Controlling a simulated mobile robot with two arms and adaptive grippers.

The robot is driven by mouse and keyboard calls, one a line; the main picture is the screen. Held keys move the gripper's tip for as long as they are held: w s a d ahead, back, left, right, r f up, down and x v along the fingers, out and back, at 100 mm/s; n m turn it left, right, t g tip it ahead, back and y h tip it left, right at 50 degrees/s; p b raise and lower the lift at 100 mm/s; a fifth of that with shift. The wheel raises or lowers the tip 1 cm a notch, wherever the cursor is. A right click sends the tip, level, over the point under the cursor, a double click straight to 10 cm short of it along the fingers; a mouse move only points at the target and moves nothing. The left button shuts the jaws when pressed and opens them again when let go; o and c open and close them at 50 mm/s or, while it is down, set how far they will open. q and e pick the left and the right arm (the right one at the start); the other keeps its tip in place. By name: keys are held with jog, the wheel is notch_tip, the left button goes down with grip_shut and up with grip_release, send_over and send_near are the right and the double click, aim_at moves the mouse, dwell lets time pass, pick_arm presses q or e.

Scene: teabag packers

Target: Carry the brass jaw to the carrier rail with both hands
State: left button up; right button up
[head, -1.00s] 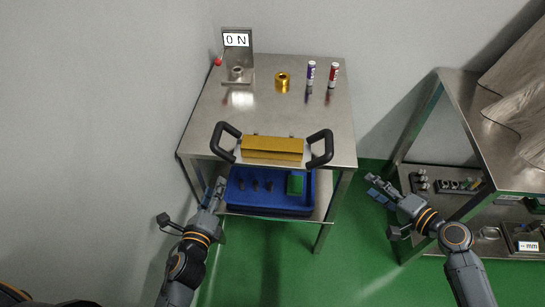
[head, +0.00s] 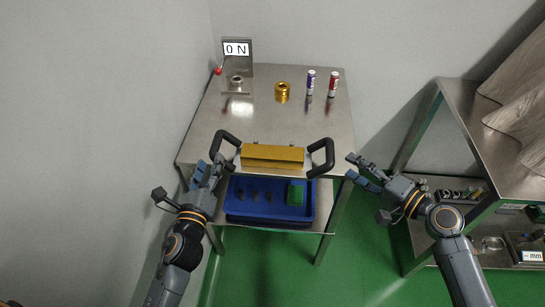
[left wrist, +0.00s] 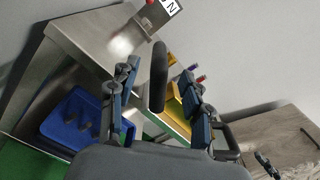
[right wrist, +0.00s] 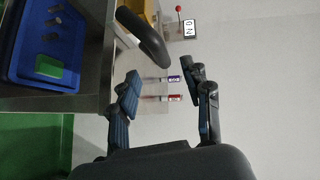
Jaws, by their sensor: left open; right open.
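The brass jaw (head: 272,156) is a long gold block lying near the front edge of the steel table, with a black loop handle at each end. My left gripper (head: 208,172) is open just below and left of the left handle (head: 224,147). In the left wrist view that handle (left wrist: 158,78) stands between the spread fingers, and I see no contact. My right gripper (head: 358,170) is open, to the right of the right handle (head: 322,158) and apart from it. In the right wrist view the handle (right wrist: 143,37) is ahead of the fingers. I cannot identify the carrier rail.
A blue tray (head: 270,215) sits on the shelf below. A steel bench (head: 500,140) stands right.

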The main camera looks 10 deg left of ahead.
aim_at(219, 134)
pick_arm(q)
jog(key=w, duration=0.8)
jog(key=shift+w+a, duration=0.15)
jog(key=shift+w, duration=0.15)
pick_arm(e)
jog(key=x, duration=0.8)
jog(key=shift+w+a+f, duration=0.1)
jog(key=shift+w+a, duration=0.1)
jog(key=shift+a, duration=0.05)
pick_arm(q)
jog(key=shift+c, duration=0.2)
pick_arm(e)
jog(key=shift+c, duration=0.2)
pick_arm(q)
grip_shut()
pick_arm(e)
grip_shut()
